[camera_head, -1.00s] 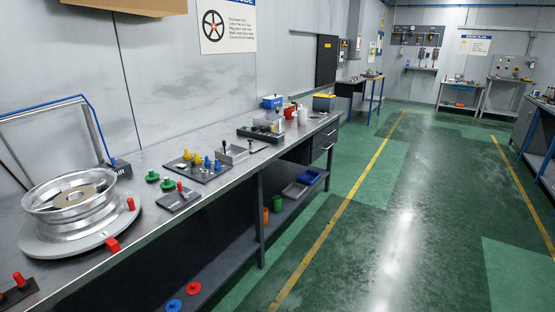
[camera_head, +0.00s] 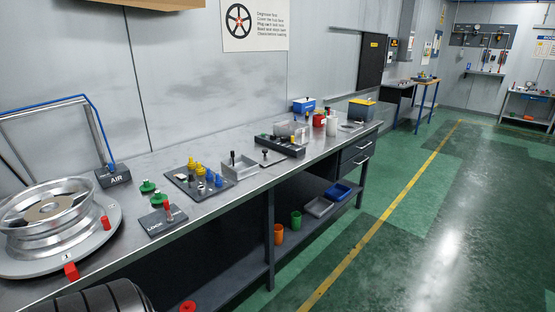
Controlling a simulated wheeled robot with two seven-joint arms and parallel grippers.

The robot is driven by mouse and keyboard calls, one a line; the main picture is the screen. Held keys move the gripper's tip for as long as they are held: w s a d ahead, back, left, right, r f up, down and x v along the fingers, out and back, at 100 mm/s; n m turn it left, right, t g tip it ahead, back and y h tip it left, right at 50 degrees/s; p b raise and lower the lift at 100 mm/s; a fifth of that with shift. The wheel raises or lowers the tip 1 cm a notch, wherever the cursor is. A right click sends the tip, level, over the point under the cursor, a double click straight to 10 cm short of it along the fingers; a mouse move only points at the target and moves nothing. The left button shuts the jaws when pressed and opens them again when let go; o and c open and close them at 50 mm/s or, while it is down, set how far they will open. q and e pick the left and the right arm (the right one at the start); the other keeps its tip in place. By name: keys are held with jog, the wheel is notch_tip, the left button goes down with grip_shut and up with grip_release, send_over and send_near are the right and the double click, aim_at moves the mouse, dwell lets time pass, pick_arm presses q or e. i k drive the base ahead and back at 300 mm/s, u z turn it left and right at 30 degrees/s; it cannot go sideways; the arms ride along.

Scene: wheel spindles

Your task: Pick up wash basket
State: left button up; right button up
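Neither of my grippers is in view. A small grey open-topped box (camera_head: 241,164) stands on the long steel workbench (camera_head: 235,190), right of a dark tray with yellow and blue pieces. A pale, see-through box (camera_head: 290,128) stands behind a dark slotted tray farther along the bench. I cannot tell which of these, if either, is the wash basket. Both stand upright, with nothing holding them.
A silver wheel rim (camera_head: 55,215) sits on a round plate at the bench's left end. A black tyre-like shape (camera_head: 100,299) shows at the bottom left. Blue (camera_head: 337,191) and grey bins lie on the lower shelf. The green floor (camera_head: 430,240) to the right is clear.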

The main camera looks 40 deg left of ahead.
aim_at(239, 168)
jog(key=i, duration=2.15)
jog(key=u, duration=0.85)
jog(key=i, duration=1.15)
jog(key=u, duration=1.55)
jog(key=i, duration=0.7)
jog(key=u, duration=0.4)
